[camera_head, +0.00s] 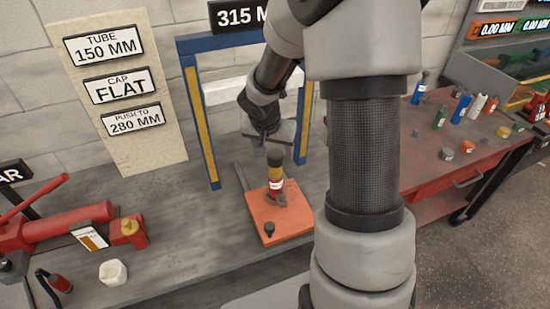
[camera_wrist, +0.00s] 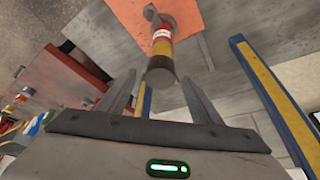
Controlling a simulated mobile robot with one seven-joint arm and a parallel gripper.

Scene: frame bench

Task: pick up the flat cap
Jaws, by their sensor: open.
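A sign reading "CAP FLAT" (camera_head: 120,86) stands on a board at the back left. Several small low discs lie on the red bench at the right, among them a grey one (camera_head: 446,153), a reddish one (camera_head: 467,146) and a yellow one (camera_head: 503,132). I cannot tell which is the flat cap. A banded red and yellow tube (camera_head: 275,172) with a dark top stands upright on an orange plate (camera_head: 289,221). It also shows in the wrist view (camera_wrist: 162,47). My gripper (camera_head: 270,138) is open and empty just above the tube; its fingers (camera_wrist: 160,98) show apart in the wrist view.
A blue and yellow frame (camera_head: 203,130) stands around the tube's place. A red hydraulic pump (camera_head: 70,225) and a white block (camera_head: 113,272) are on the left of the grey bench. Several small bottles (camera_head: 462,108) stand on the red bench. My arm hides the middle right.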

